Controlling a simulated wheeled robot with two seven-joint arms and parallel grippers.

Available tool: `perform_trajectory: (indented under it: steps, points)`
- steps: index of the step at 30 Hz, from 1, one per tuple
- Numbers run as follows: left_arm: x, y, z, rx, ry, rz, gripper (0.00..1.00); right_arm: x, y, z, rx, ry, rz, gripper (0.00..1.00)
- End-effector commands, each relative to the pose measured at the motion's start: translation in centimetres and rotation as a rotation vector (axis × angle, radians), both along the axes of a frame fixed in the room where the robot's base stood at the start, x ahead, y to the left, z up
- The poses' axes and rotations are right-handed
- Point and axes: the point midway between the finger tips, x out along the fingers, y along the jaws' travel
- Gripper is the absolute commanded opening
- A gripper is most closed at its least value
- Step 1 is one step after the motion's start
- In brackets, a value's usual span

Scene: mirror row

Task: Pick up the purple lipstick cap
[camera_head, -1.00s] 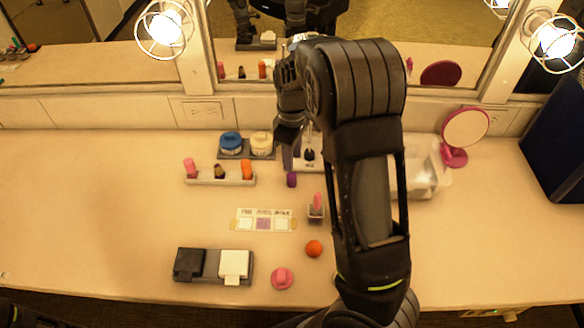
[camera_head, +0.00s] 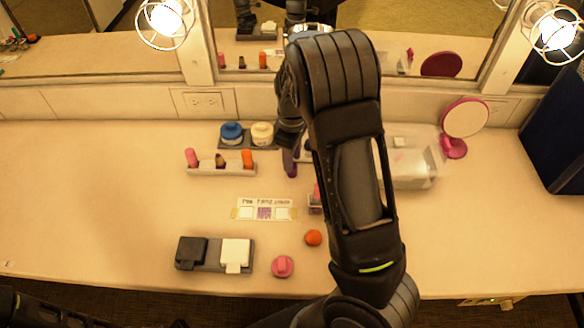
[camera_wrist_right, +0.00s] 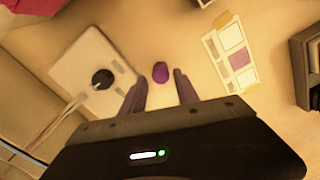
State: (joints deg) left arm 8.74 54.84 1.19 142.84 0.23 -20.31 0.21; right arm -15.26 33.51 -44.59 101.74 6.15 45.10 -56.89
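The purple lipstick cap (camera_wrist_right: 160,72) stands on the counter just beyond and between my right gripper's fingertips in the right wrist view. In the head view the purple cap (camera_head: 290,170) shows just under my right gripper (camera_head: 291,152), partly covered by it. My right gripper (camera_wrist_right: 160,88) is open, with a finger on each side of the line to the cap and no contact that I can make out. My left gripper is not in view; only part of my left arm shows at the lower left of the head view.
A holder (camera_head: 221,169) with lipsticks and blue and cream jars (camera_head: 232,133) stand left of the gripper. A label card (camera_head: 263,209), an orange ball (camera_head: 313,238) and a pink piece (camera_head: 283,266) lie nearer. A pink round mirror (camera_head: 465,118) stands right. The left counter is clear.

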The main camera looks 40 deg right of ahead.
Motion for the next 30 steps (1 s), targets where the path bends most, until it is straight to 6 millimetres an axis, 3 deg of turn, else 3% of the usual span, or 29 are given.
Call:
perform_trajectory:
  steps: [6,9,26,30]
  points:
    - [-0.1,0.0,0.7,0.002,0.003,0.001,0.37,-0.1,0.1,-3.0,0.0,0.002,0.0,0.37]
    - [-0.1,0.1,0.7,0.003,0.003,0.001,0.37,-0.1,0.1,-3.5,0.001,-0.001,-0.002,0.37]
    - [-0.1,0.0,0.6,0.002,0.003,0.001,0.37,0.0,0.1,-3.5,0.001,-0.002,-0.001,0.37]
    - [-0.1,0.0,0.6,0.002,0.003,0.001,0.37,0.0,0.1,-3.5,0.001,-0.002,-0.001,0.26]
